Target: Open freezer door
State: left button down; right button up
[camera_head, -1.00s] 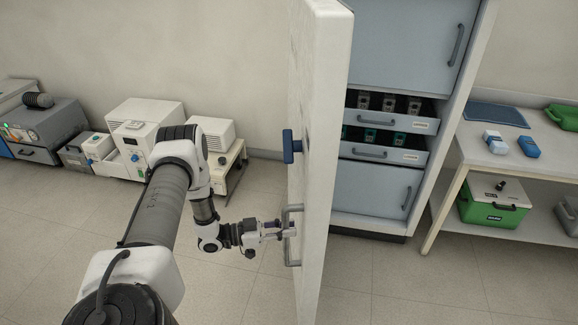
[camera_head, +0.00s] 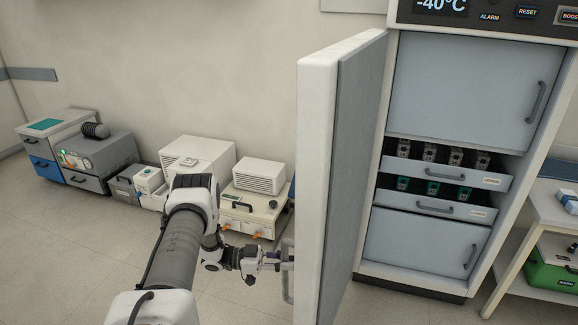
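The freezer (camera_head: 392,145) stands at the right with its display reading -40°C. Its white door (camera_head: 318,180) is swung wide open, seen nearly edge-on, with its grey inner face toward the right. A grey bar handle (camera_head: 287,270) sits on the door's outer side, partly hidden by the door edge. My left gripper (camera_head: 280,262) is at this handle, its fingertips overlapping it; whether the fingers are closed around the bar is too small to tell. My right gripper is not in view.
Inside the freezer are closed compartment doors (camera_head: 470,90) and two drawers of racks (camera_head: 440,207). Lab devices (camera_head: 195,158) line the back wall at the left. A side table (camera_head: 545,205) with a green box (camera_head: 552,265) below stands at the right. Floor at the left is clear.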

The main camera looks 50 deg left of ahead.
pick_arm(q)
jog(key=shift+s+f, duration=0.1)
jog(key=c, duration=1)
grip_release()
jog(key=shift+s, duration=0.1)
jog(key=v, duration=1.2)
